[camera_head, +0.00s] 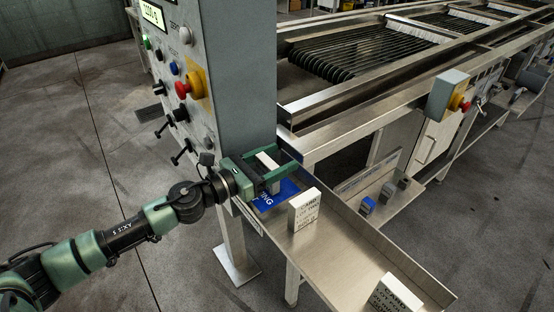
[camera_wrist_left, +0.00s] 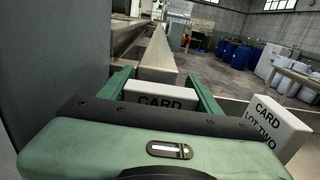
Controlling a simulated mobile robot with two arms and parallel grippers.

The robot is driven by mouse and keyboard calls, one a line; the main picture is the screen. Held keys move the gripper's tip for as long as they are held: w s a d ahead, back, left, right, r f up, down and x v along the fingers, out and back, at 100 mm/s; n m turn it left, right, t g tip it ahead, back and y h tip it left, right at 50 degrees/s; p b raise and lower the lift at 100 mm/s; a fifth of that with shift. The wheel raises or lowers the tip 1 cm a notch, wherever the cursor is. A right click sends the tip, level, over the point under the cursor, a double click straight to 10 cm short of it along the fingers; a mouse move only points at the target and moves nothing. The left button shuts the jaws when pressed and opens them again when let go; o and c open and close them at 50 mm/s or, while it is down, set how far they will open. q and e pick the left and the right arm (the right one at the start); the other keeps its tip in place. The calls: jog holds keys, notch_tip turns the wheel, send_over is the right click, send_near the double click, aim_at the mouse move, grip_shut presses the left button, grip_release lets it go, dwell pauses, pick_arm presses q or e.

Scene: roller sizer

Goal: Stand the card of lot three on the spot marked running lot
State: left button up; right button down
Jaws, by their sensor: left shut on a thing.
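A white card (camera_head: 267,160) is held between the fingers of my left gripper (camera_head: 277,167), which is shut on it. In the left wrist view this card (camera_wrist_left: 160,97) shows the word CARD; its lot number is hidden behind the gripper body. The gripper is over the far end of the blue running-lot mark (camera_head: 284,190), which it partly covers. I cannot tell whether the held card touches the surface. The lot two card (camera_head: 303,211) stands on the steel shelf to the right of the blue mark. Another card (camera_head: 395,294) is at the near end, its lot number unclear.
The steel shelf (camera_head: 345,250) has raised rims. The grey control column (camera_head: 235,80), with knobs and a red stop button (camera_head: 183,88), rises close beside my left gripper. The roller machine (camera_head: 360,55) stands behind. Bare shelf lies between the two free cards.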

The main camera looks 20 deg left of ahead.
aim_at(263, 167)
pick_arm(q)
jog(key=shift+f, duration=0.2)
jog(key=o, duration=1.4)
jog(key=shift+r, duration=0.1)
jog(key=shift+r, duration=0.15)
jog(key=shift+s+a+f, duration=0.2)
jog(key=shift+a, duration=0.05)
jog(key=b+v, duration=0.5)
jog(key=v, duration=0.4)
jog(key=shift+s, duration=0.15)
jog(key=shift+b+v, duration=0.45)
jog(key=shift+v, duration=0.65)
jog(key=shift+r, duration=0.2)
